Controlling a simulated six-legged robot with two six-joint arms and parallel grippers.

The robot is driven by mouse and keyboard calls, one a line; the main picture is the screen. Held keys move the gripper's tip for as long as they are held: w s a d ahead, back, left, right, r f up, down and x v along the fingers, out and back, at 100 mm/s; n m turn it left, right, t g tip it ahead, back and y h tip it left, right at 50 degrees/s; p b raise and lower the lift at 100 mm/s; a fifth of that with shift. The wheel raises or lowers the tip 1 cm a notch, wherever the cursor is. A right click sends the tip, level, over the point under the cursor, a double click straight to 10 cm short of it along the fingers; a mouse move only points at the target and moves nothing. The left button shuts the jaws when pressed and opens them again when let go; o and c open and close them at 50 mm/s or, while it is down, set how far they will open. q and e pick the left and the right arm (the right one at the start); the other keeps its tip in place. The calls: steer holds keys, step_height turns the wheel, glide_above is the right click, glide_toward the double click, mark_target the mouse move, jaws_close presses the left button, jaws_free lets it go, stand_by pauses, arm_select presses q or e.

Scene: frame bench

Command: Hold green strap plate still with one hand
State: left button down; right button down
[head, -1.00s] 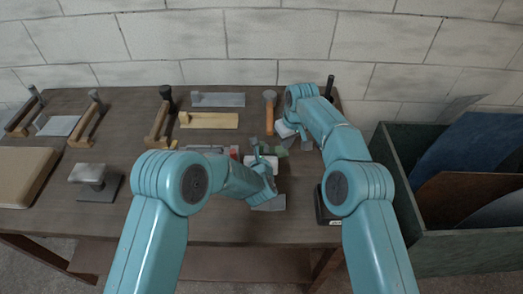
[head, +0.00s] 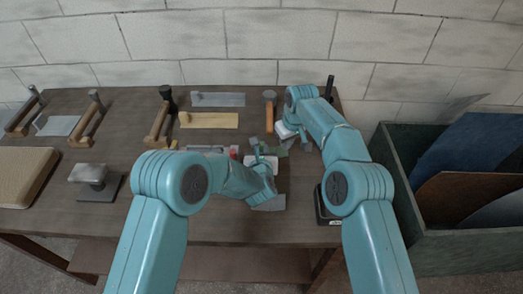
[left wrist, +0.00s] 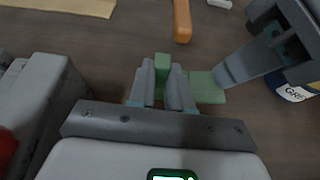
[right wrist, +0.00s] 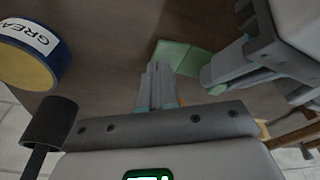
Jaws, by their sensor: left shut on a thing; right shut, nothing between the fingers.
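The green strap plate (left wrist: 207,87) shows in the left wrist view, with one part standing up between my left fingers and a flat part reaching right. It also shows in the right wrist view (right wrist: 182,57) and, partly hidden by my arms, in the head view (head: 283,151). My left gripper (left wrist: 163,82) is shut on the strap plate low over the bench. My right gripper (right wrist: 158,78) is shut and empty. Its fingertips are close to the flat part's right end in the left wrist view; I cannot tell whether they touch.
An orange-handled tool (head: 269,115) lies behind the grippers. A blue and yellow grease tin (right wrist: 28,50) stands beside my right gripper. A green bin (head: 440,262) with sheets stands right of the bench (head: 220,225).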

arm_select(q)
steer(key=shift+d, duration=0.1)
arm_select(e)
steer(key=shift+s+f, duration=0.15)
steer(key=shift+f, duration=1.1)
step_height(320, 180, up, 2)
steer(key=shift+a+r, duration=0.1)
steer(key=shift+r, duration=3.1)
arm_select(q)
steer(key=c, duration=1)
jaws_free()
